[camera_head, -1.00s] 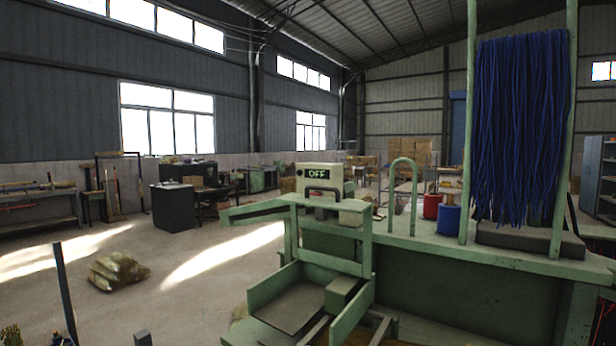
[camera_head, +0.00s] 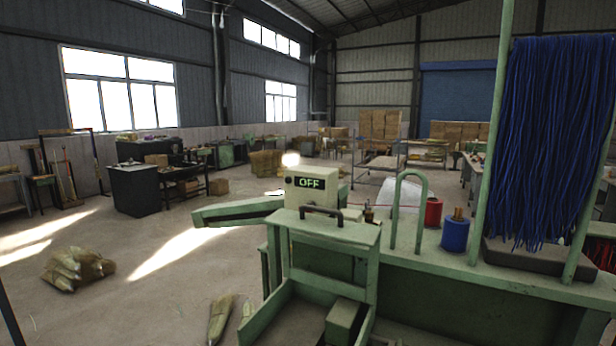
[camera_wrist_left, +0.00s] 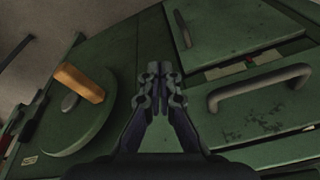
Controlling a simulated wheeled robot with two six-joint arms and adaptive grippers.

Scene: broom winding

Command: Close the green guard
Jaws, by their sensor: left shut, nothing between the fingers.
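In the left wrist view, a grey bar handle (camera_wrist_left: 258,86) sits on a worn green panel (camera_wrist_left: 270,122) at the right. My left gripper (camera_wrist_left: 158,72) is shut and empty, to the left of that handle and apart from it. My left gripper is not visible in the head view. My right gripper is in neither view.
A control box (camera_head: 311,187) reading OFF stands behind the guard. Red (camera_head: 433,212) and blue (camera_head: 455,233) spools and hanging blue bristles (camera_head: 555,130) are at the right. In the left wrist view, a green disc (camera_wrist_left: 75,115) carries a wooden handle (camera_wrist_left: 79,81). Floor at the left is mostly open.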

